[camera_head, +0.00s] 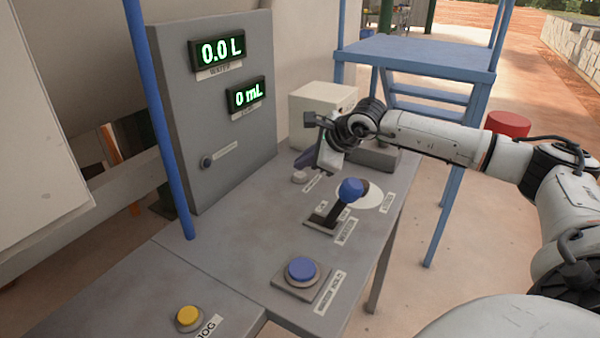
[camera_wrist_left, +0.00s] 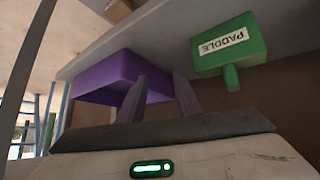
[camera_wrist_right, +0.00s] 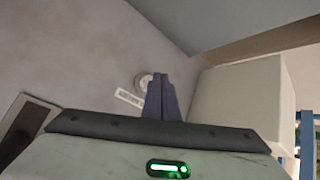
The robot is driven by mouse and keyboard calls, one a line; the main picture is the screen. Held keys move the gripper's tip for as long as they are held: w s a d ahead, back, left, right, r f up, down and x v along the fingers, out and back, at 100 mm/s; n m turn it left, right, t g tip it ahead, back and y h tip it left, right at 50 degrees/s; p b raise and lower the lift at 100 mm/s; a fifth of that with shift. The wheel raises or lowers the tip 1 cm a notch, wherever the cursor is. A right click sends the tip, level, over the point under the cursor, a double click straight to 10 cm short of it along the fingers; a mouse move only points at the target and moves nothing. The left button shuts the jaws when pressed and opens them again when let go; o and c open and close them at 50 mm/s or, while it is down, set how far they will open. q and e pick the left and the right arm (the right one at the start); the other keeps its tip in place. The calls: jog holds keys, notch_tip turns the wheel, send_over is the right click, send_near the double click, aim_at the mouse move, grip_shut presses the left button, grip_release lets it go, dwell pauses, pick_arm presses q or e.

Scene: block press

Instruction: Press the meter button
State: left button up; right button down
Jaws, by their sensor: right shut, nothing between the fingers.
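A pale round button (camera_head: 299,177) with a label sits on the grey bench; it also shows in the right wrist view (camera_wrist_right: 145,80). My right gripper (camera_head: 303,160) is shut and empty, its fingertips pointing down just above or beside this button; contact cannot be told. In the right wrist view its fingers (camera_wrist_right: 160,98) are together, partly overlapping the button's right side. A larger blue button (camera_head: 301,270) stands nearer on the bench, its label too small to read surely. My left gripper (camera_wrist_left: 158,95) is open, seen only in the left wrist view.
A blue-knobbed lever (camera_head: 349,190) stands right of the pale button. An upright panel (camera_head: 215,120) shows 0.0 L and 0 mL. A cream box (camera_head: 315,105) is behind my right gripper. A purple block (camera_wrist_left: 110,75) and a green paddle (camera_wrist_left: 230,45) show near my left gripper.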

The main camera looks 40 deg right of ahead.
aim_at(304, 176)
jog(key=shift+r, duration=0.15)
